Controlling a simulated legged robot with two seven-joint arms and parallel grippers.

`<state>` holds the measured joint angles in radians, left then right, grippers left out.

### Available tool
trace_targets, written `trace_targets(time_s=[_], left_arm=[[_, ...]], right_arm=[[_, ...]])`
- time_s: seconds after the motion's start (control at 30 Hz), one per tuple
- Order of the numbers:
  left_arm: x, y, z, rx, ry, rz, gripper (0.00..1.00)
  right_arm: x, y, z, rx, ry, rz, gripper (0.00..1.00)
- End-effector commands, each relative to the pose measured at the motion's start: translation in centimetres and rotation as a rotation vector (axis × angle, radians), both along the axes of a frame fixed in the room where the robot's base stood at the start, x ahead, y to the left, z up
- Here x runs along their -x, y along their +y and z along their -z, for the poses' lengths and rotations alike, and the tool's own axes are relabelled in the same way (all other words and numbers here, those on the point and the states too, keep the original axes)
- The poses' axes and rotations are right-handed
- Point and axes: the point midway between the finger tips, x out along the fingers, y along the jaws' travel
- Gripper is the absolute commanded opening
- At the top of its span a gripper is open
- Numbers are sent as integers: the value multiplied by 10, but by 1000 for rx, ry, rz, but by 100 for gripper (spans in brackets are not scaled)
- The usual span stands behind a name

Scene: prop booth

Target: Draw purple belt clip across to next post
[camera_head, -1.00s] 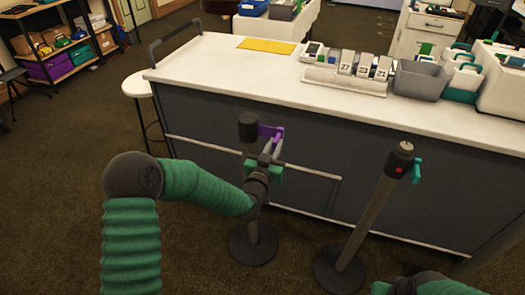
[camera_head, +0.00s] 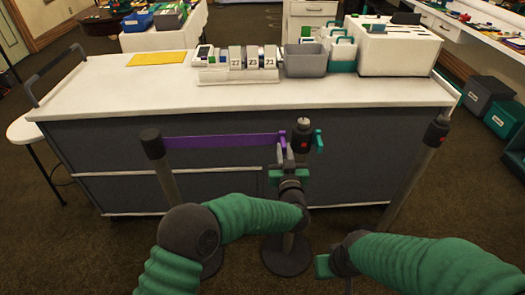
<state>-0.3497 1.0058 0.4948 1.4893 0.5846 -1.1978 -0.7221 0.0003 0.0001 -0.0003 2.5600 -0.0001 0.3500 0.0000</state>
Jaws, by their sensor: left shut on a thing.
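The purple belt (camera_head: 225,141) is drawn out taut from the head of the left post (camera_head: 152,145) to the middle post (camera_head: 302,136). Its end clip (camera_head: 282,139) is held by my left gripper (camera_head: 285,157), which is shut on it. The clip is beside the left side of the middle post's dark head; I cannot tell whether they touch. A teal clip (camera_head: 319,141) sticks out from that head's right side. My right gripper (camera_head: 325,266) is low at the bottom, right of the middle post's base, its fingers hidden.
A third post (camera_head: 436,131) stands at the right. A grey counter with a white top (camera_head: 130,98) is behind the posts, carrying a yellow sheet (camera_head: 158,58), number blocks (camera_head: 252,58), a grey bin (camera_head: 305,60) and a white box (camera_head: 398,50). A white stool (camera_head: 25,131) is at left.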

Motion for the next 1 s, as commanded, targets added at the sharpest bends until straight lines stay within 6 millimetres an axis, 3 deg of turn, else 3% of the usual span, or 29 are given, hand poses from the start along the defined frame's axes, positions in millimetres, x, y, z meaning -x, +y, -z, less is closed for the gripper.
trace_targets(time_s=[0.2,0.57,0.6,0.67,1.0], left_arm=[[1,-18,2,-1,4,3,0],[0,-19,2,-3,3,1,0],[0,-19,2,-3,3,1,17],[0,-19,2,-3,3,1,24],[0,-18,0,-2,1,0,24]], right_arm=[[0,0,-1,0,0,-1,36],[0,0,-1,0,0,0,36],[0,0,-1,0,0,0,36],[0,0,-1,0,0,0,36],[0,0,-1,0,0,0,36]])
